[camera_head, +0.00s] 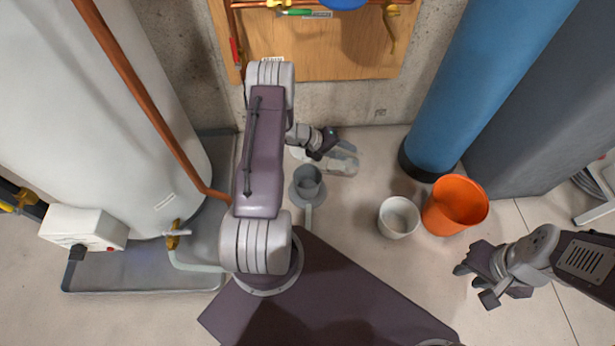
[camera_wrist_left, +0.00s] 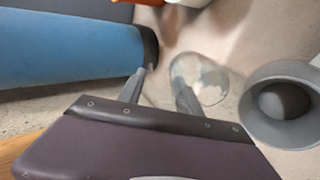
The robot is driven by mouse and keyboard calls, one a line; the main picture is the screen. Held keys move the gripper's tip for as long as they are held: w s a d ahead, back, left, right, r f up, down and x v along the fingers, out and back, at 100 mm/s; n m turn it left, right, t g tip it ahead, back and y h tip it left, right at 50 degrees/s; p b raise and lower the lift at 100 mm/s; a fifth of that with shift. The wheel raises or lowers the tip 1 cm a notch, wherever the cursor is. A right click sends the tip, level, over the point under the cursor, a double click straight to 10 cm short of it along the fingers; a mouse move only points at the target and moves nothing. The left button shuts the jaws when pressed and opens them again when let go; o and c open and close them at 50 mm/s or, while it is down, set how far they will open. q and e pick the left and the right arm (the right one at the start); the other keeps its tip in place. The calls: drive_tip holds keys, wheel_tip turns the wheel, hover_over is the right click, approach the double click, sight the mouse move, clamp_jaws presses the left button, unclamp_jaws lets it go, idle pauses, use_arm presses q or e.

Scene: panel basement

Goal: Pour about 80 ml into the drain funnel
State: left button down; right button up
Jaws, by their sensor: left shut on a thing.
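The grey drain funnel (camera_head: 308,186) stands on the floor near the middle of the head view. It also shows at the right of the left wrist view (camera_wrist_left: 262,128), with a dark opening. My left gripper (camera_head: 343,152) is shut on a clear, pale container (camera_head: 341,165), just beyond and to the right of the funnel. The wrist view shows this container (camera_wrist_left: 212,84) by the fingertips, beside the funnel and not over its opening. It looks tilted; its liquid level cannot be made out. My right gripper (camera_head: 475,284) is open and empty at the right.
A white bucket (camera_head: 398,218) and an orange bucket (camera_head: 457,206) stand right of the funnel. A blue cylinder (camera_head: 484,85) stands behind them. A white tank (camera_head: 105,110) and copper pipe (camera_head: 140,85) are at left. A wooden tool panel (camera_head: 320,62) is at the back.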

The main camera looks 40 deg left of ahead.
use_arm(q)
drive_tip(key=shift+s+a+f+t+h+b, duration=0.2)
drive_tip(key=shift+s+a+t+h+b, duration=0.3)
drive_tip(key=shift+b, duration=0.9)
drive_tip(key=shift+r, duration=0.1)
drive_tip(key=shift+s+a+r+t+h+b, duration=0.4)
drive_tip(key=shift+t+h+b, duration=0.1)
drive_tip(key=shift+t+b, duration=0.15)
idle(1.3)
drive_tip(key=w+d+g+y+p, duration=0.1)
drive_tip(key=p, duration=0.2)
drive_tip(key=w+d+r+g+y+p, duration=0.1)
drive_tip(key=p, duration=0.2)
drive_tip(key=shift+d+r+p, duration=0.15)
drive_tip(key=shift+r+p, duration=0.15)
drive_tip(key=f+b, duration=0.1)
drive_tip(key=f+g, duration=0.1)
drive_tip(key=f, duration=0.1)
drive_tip(key=shift+w+d+y+b, duration=0.15)
drive_tip(key=shift+w+y+b, duration=0.05)
drive_tip(key=shift+y+b, duration=0.2)
drive_tip(key=shift+f, duration=0.15)
drive_tip(key=shift+w+d+f+g+y, duration=0.15)
drive_tip(key=shift+f+g+y, duration=0.15)
drive_tip(key=shift+g, duration=0.15)
drive_tip(key=shift+f, duration=0.15)
